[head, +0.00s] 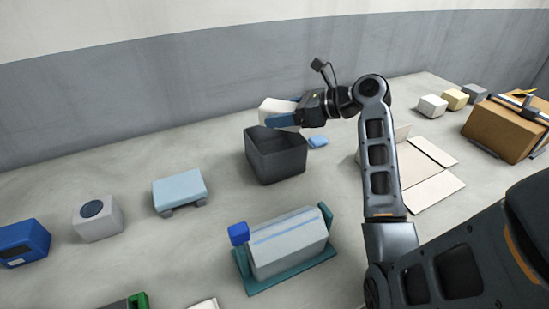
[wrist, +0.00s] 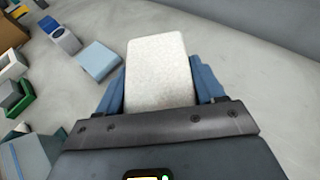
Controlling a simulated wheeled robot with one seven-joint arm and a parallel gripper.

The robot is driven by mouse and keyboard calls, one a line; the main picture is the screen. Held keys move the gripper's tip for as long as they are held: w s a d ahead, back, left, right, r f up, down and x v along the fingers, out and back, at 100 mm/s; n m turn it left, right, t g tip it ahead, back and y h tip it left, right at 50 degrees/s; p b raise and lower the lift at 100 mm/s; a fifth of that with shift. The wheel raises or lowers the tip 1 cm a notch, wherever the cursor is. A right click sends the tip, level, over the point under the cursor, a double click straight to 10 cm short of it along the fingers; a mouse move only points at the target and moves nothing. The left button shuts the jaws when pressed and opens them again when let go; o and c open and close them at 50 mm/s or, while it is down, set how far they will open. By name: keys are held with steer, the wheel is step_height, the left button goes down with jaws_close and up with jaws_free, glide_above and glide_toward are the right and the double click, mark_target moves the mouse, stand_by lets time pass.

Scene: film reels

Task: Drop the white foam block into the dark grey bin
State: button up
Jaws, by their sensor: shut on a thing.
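The white foam block (wrist: 158,72) is held between the two blue fingers of my gripper (wrist: 160,95) in the wrist view. In the head view, the block (head: 275,108) shows partly behind my gripper (head: 282,119), which is shut on it. The dark grey bin (head: 277,162) stands on the floor with its open top facing up. My gripper and the block appear at the bin's back rim in the head view. I cannot tell whether the block is over the opening or behind it. The bin is not clearly visible in the wrist view.
A small blue item (head: 318,142) lies right of the bin. An open cardboard box (head: 428,170) lies farther right. A light blue block (head: 180,191) is to the left, and a grey case on a teal base (head: 288,242) is in front. Bare floor surrounds the bin.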

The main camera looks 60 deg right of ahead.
steer(key=shift+f, duration=0.1)
steer(key=o, duration=1.1)
steer(key=v, duration=0.7)
steer(key=shift+s+d, duration=0.1)
steer(key=shift+s, duration=0.25)
